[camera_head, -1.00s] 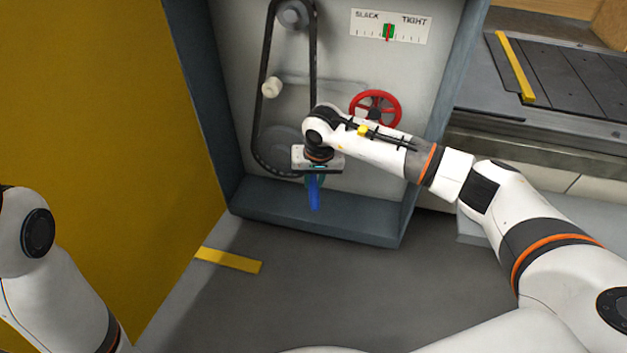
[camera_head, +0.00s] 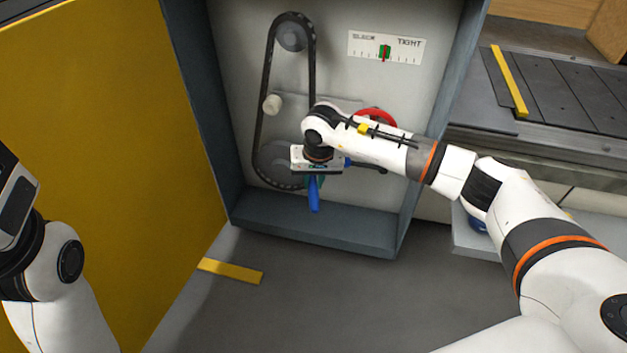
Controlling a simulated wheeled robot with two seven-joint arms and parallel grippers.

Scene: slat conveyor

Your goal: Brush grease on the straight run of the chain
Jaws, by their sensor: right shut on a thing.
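A dark chain (camera_head: 266,85) makes a tall loop on the grey back panel, around an upper sprocket (camera_head: 292,36) and a lower sprocket (camera_head: 276,158). Its left and right runs are near vertical. My right gripper (camera_head: 315,180) is shut on a blue-handled tool (camera_head: 314,196), in front of the loop's lower right part. The handle hangs down; no bristles can be made out, and I cannot tell whether the tool touches the chain. My gripper and wrist hide the right run's lower part. My left arm is at the left edge, with its fingers out of view.
A pale round knob (camera_head: 271,104) sits beside the left run. A red handwheel (camera_head: 376,114) is partly behind my right arm. A dark rod (camera_head: 368,166) shows right of the gripper. The SLACK/TIGHT gauge (camera_head: 400,54) is above. The yellow door (camera_head: 100,120) stands at left.

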